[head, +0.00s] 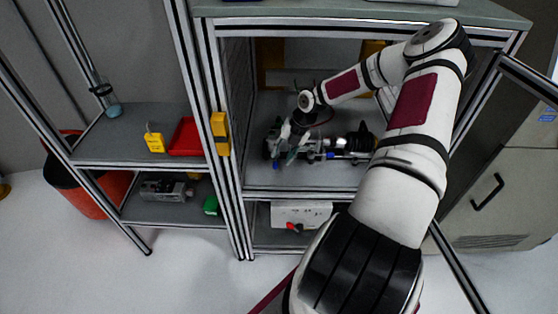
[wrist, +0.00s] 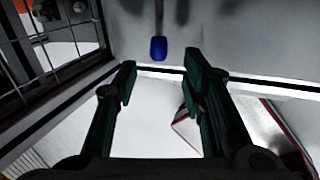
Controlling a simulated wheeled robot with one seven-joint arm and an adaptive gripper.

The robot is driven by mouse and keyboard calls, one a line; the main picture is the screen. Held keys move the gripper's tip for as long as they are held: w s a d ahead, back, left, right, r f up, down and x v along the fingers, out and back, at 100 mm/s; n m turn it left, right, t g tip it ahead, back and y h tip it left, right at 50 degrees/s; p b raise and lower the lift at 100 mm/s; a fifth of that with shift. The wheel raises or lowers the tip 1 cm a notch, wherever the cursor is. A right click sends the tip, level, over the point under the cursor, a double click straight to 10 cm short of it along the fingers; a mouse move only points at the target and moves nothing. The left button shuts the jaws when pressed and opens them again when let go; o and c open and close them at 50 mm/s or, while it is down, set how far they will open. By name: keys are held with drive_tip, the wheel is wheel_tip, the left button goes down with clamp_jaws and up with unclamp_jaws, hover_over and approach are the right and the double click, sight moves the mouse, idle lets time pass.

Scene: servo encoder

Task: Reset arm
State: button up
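My white arm with dark red patches reaches into the framed cabinet, and my gripper (head: 285,152) hangs over its middle shelf (head: 265,178). In the wrist view my gripper (wrist: 158,85) has its two dark green fingers apart, with nothing between them. A blue-tipped rod (wrist: 158,48) lies on the grey surface just beyond the fingertips. In the head view a black and silver device (head: 350,143) lies on the shelf to the right of my gripper. My gripper partly hides the things behind it.
The cabinet's metal posts stand close around my arm. A yellow block (head: 154,140) and a red bin (head: 187,137) sit on the left shelf. Below my gripper is a white box (head: 301,213) on the lower shelf. An orange bucket (head: 88,190) stands at left.

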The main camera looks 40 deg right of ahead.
drive_tip(key=shift+v, duration=1.15)
